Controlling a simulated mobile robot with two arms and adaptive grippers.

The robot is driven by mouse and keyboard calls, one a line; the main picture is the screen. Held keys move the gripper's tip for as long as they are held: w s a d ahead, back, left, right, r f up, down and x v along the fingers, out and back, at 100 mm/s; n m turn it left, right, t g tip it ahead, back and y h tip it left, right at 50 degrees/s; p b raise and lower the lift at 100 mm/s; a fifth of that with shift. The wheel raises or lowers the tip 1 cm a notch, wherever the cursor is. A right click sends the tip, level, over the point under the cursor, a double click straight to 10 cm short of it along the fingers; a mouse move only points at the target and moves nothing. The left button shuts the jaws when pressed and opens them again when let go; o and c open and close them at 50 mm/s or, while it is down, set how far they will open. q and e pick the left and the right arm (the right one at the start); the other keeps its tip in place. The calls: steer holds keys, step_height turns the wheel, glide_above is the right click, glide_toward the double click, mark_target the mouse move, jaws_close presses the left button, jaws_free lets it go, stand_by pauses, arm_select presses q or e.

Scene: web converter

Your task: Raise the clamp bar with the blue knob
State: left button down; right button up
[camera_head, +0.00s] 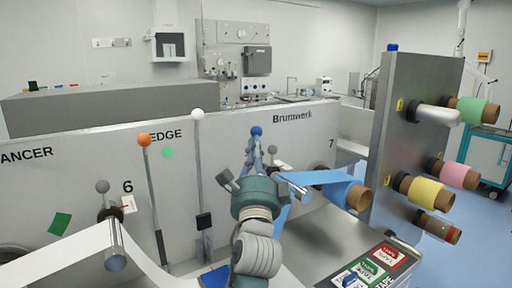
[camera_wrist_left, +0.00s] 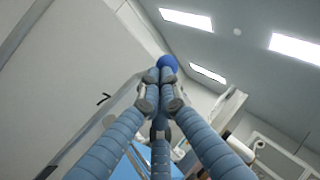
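The blue knob (camera_head: 257,131) shows just above the fingertips of my left gripper (camera_head: 257,145), in front of the grey machine panel. Its clamp bar is hidden behind the gripper. In the left wrist view the fingers (camera_wrist_left: 160,80) are drawn together, and the blue knob (camera_wrist_left: 168,62) sits right at or just beyond their tips, partly covered. I cannot tell whether the tips touch it. My right gripper is not in view.
A bar with an orange knob (camera_head: 144,141) and one with a white knob (camera_head: 197,115) stand to the left. A blue web roll (camera_head: 338,191) is close on the right. A metal plate (camera_head: 408,150) carries several coloured rolls. Labelled buttons (camera_head: 369,268) are at the lower right.

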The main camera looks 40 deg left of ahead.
arm_select(q)
steer(key=shift+n+g, duration=0.7)
steer(key=shift+g, duration=0.1)
steer(key=a+p, duration=0.1)
steer(key=p, duration=0.1)
steer(key=w+a+r+p, duration=0.1)
steer(key=a+p, duration=0.1)
steer(key=a+r+p, duration=0.1)
steer(key=a+p, duration=0.1)
steer(key=shift+w, duration=0.35)
